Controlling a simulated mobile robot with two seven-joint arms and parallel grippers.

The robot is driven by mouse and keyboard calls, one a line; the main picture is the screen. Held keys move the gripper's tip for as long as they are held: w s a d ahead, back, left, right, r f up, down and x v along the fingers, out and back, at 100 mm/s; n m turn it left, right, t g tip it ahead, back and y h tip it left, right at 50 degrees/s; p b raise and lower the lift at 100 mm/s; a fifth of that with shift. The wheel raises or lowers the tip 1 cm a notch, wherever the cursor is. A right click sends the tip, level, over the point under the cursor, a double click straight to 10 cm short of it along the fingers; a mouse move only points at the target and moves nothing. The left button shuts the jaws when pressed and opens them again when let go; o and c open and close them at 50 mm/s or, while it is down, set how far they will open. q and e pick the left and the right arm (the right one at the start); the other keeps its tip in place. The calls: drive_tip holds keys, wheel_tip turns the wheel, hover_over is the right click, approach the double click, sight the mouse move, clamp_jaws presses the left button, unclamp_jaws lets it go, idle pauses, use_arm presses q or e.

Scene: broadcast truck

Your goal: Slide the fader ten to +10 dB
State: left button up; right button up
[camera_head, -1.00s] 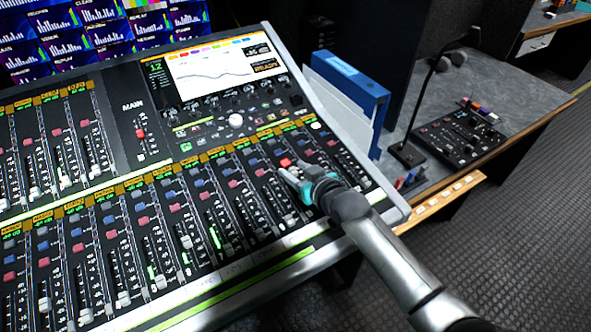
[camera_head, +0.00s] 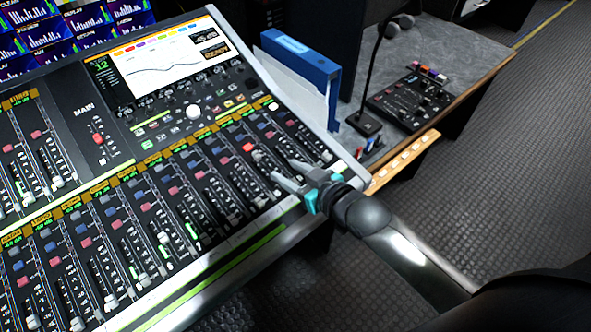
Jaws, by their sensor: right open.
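The mixing console (camera_head: 290,208) fills the left and middle of the head view, with rows of fader strips under orange channel labels. The labels are too small to read, so I cannot tell which fader is ten. My right gripper (camera_head: 283,169) is open, with its fingertips over the right-hand strips of the lower bank. It comes in from the right, and its teal and grey body hides part of the console's front right edge. I cannot tell whether the fingers touch a fader cap. A lit red button (camera_head: 248,147) shows just left of the fingertips. My left gripper is out of view.
A console screen (camera_head: 170,62) stands above the faders. A blue binder (camera_head: 300,58) stands beside the console's right side. A small control panel (camera_head: 412,100) and a gooseneck microphone base (camera_head: 364,124) sit on the grey desk. The floor at the lower right is clear.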

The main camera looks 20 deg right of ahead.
drive_tip(key=shift+v, duration=0.9)
